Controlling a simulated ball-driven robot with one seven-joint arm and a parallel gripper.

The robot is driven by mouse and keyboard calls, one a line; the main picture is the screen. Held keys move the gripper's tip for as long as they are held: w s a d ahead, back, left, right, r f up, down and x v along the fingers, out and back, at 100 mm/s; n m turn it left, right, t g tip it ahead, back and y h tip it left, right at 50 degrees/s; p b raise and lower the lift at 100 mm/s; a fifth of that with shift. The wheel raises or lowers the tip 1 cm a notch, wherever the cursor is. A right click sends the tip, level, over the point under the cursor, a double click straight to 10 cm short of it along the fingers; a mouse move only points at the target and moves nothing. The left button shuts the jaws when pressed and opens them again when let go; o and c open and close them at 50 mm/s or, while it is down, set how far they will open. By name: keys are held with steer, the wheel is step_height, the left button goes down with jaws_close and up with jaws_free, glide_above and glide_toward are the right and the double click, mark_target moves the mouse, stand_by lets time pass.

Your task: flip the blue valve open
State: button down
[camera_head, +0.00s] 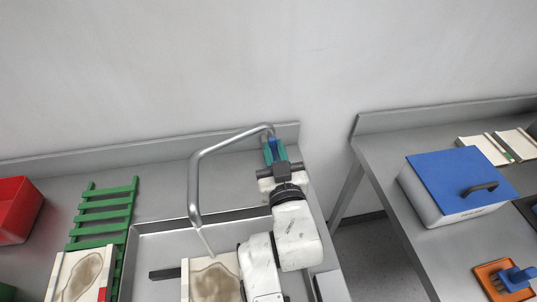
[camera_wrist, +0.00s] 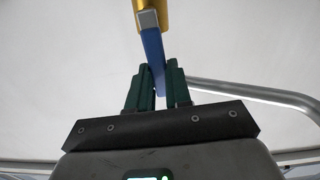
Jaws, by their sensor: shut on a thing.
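The blue valve (camera_wrist: 153,52) is a flat blue lever in the wrist view, running down from a yellow and silver fitting (camera_wrist: 149,17) at the top. My gripper (camera_wrist: 159,78) has its green fingers closed around the lower end of the blue lever. In the head view my gripper (camera_head: 273,148) is at the back right of the sink, beside the base of the bent metal faucet pipe (camera_head: 194,180). There the blue valve (camera_head: 272,143) shows only as a small patch between the fingers.
A sink (camera_head: 170,222) holds a stained board (camera_head: 212,280). A green rack (camera_head: 103,212), another stained board (camera_head: 80,277) and a red bin (camera_head: 17,208) are at left. A blue-lidded box (camera_head: 462,182) stands on the right table, across a gap. The wall is close behind.

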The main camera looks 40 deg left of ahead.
steer(key=c, duration=1)
jaws_free()
steer(key=shift+c, duration=0.2)
steer(key=shift+d, duration=0.1)
steer(key=b+v, duration=0.1)
steer(key=v, duration=0.9)
steer(key=shift+s+d+b, duration=0.2)
steer(key=shift+d+b, duration=0.05)
steer(key=shift+b, duration=0.05)
